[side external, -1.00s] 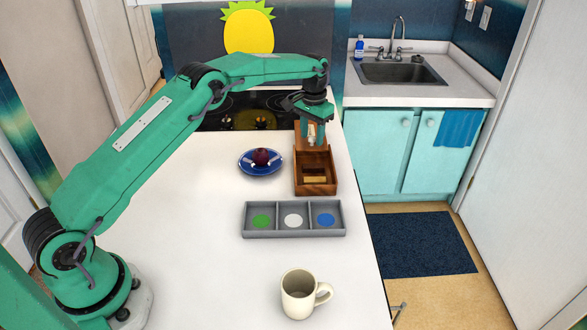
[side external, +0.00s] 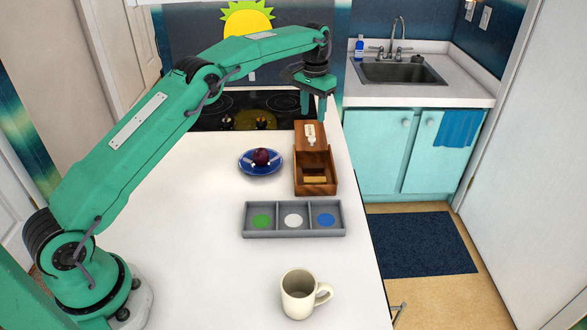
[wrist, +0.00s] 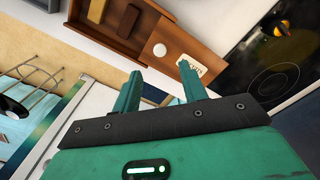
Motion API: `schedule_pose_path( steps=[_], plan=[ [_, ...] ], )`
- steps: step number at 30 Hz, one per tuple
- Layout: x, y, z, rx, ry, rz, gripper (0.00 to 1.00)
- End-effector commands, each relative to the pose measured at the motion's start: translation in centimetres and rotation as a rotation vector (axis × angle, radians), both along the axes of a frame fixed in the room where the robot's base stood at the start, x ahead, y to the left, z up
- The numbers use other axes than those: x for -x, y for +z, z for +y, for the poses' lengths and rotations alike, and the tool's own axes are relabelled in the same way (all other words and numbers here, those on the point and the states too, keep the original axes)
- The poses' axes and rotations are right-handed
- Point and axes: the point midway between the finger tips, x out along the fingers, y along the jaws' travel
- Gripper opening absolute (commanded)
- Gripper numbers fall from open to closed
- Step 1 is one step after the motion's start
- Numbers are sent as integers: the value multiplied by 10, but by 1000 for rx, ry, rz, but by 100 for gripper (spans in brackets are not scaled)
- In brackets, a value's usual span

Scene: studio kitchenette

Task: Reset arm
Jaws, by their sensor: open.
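My gripper (side external: 314,108) is raised above the far end of the counter, beyond the wooden box (side external: 316,190). It is open, with nothing between its fingers. In the wrist view its two fingers (wrist: 160,74) stand apart, and the box (wrist: 190,28) lies past them. The box's lid (side external: 311,137), with a white knob and a pale label, is slid back, leaving the near part open. A tan block (side external: 315,179) lies inside; the wrist view shows a dark brown block (wrist: 130,20) there too.
A blue plate (side external: 247,168) with a dark round fruit (side external: 261,157) sits left of the box. A grey three-compartment tray (side external: 293,232) with green, white and blue discs lies nearer. A cream mug (side external: 298,296) stands at the front. The stove (side external: 215,115) is behind.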

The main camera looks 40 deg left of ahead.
Motion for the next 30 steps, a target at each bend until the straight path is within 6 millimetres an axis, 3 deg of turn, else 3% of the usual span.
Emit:
schedule_pose_path(
  steps=[8, 13, 20, 30],
  plan=[
    [0, 1, 0, 0, 0, -2, 43],
    [4, 12, -1, -1, 0, -13, 43],
    [20, 48, -5, -3, 0, -48, 43],
    [65, 108, -12, -5, 0, -118, 43]
  ],
)
